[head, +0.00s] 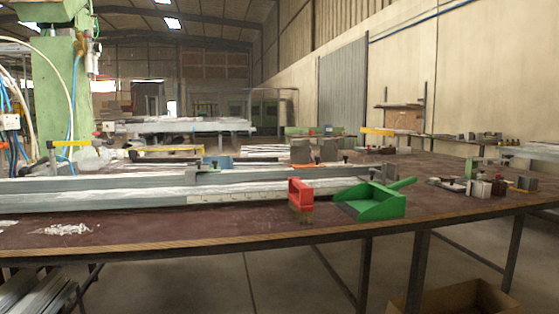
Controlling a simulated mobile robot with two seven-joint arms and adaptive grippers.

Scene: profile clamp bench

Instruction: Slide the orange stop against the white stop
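Neither of my grippers shows in the head view. A long grey metal profile clamp (120,189) lies along the bench, with an upright screw end near its right end. A small orange piece (328,165) shows behind the rail; it is too small and partly hidden to tell whether it is the orange stop. I cannot make out the white stop for certain.
A red brush (300,194) and a green dustpan (372,201) stand at the bench's front edge. Small white bits (68,229) lie at front left. Several small blocks (480,188) sit at right. An open cardboard box (455,298) is on the floor.

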